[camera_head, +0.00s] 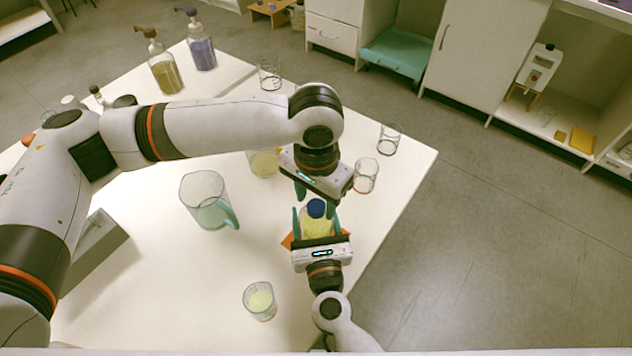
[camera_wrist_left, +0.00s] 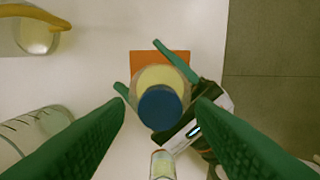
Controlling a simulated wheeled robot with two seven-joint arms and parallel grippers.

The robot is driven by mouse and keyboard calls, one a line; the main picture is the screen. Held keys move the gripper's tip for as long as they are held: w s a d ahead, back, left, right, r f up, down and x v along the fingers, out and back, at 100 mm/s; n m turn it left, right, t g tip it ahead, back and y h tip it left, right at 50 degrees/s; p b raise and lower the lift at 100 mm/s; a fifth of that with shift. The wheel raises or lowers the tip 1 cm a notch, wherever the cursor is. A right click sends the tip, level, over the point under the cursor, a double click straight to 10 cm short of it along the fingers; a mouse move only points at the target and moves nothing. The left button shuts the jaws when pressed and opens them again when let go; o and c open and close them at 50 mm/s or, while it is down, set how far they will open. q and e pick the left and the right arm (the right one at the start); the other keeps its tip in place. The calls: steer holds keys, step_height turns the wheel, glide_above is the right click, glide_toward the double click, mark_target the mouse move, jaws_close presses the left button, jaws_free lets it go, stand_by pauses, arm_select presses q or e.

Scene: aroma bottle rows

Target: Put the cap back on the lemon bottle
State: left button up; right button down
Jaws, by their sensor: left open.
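The lemon bottle (camera_head: 318,228) holds yellow liquid. The blue cap (camera_head: 316,208) sits at its mouth, upright as far as I can see; whether it is fully seated I cannot tell. In the left wrist view the cap (camera_wrist_left: 160,108) covers the bottle's top, with the yellow body (camera_wrist_left: 158,78) behind it. My left gripper (camera_head: 316,194) is open above the cap, its fingers apart on either side and not touching it. My right gripper (camera_head: 316,226) comes from the near side, its fingers closed against both sides of the bottle.
An orange square (camera_head: 287,241) lies under the bottle. A glass pitcher (camera_head: 205,203), a beaker of yellow liquid (camera_head: 264,163), an empty beaker (camera_head: 366,177) and a near beaker (camera_head: 260,301) stand around. Pump bottles (camera_head: 164,72) are at the back left. The table's right edge is close.

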arm_select(q)
steer(key=shift+f, duration=0.55)
steer(key=c, duration=1)
steer(key=o, duration=1.1)
steer(key=shift+o, duration=0.2)
